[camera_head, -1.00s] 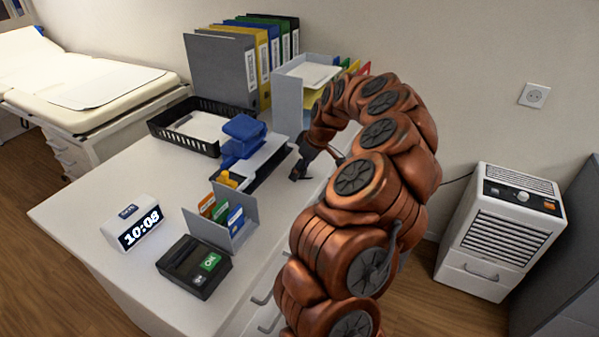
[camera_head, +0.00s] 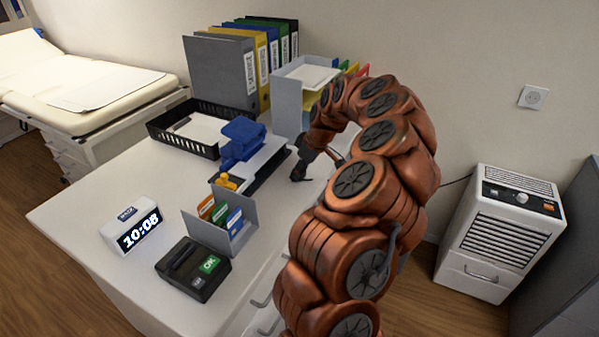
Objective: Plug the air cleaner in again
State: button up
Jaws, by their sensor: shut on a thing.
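The white air cleaner (camera_head: 503,235) stands on the floor at the right, with dark louvres, a knob and an orange switch on top. A dark cord (camera_head: 457,181) runs from its left side toward the wall and passes behind my arm. The wall socket (camera_head: 533,96) above the cleaner is empty. My gripper (camera_head: 298,175) is low over the right part of the desk top, beside the black tray. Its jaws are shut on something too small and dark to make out. I cannot see the plug itself.
The white desk (camera_head: 75,215) carries a clock (camera_head: 131,231), a card terminal (camera_head: 194,268), a card holder (camera_head: 222,226), a blue hole punch (camera_head: 240,140), a black basket (camera_head: 172,139) and binders (camera_head: 220,70). A grey cabinet (camera_head: 570,270) stands right of the cleaner.

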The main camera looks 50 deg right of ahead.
notch_tip(320, 180, up, 28)
jog(key=shift+p, duration=0.45)
dwell(0.4)
jog(key=shift+f, duration=0.1)
jog(key=w+a+f+m, duration=0.1)
jog(key=w+a+f, duration=0.4)
jog(key=a, duration=0.5)
jog(key=w+a+f, duration=0.2)
jog(key=w+a, duration=0.6)
jog(key=a, duration=0.2)
jog(key=s+a+f+m, duration=0.1)
jog(key=a+f, duration=0.4)
jog(key=a, duration=0.3)
jog(key=s+a+f+m+h, duration=0.1)
jog(key=s+a+f, duration=0.1)
jog(key=a+f, duration=0.4)
jog(key=a, duration=0.3)
jog(key=shift+a, duration=0.25)
jog(key=shift+f, duration=0.15)
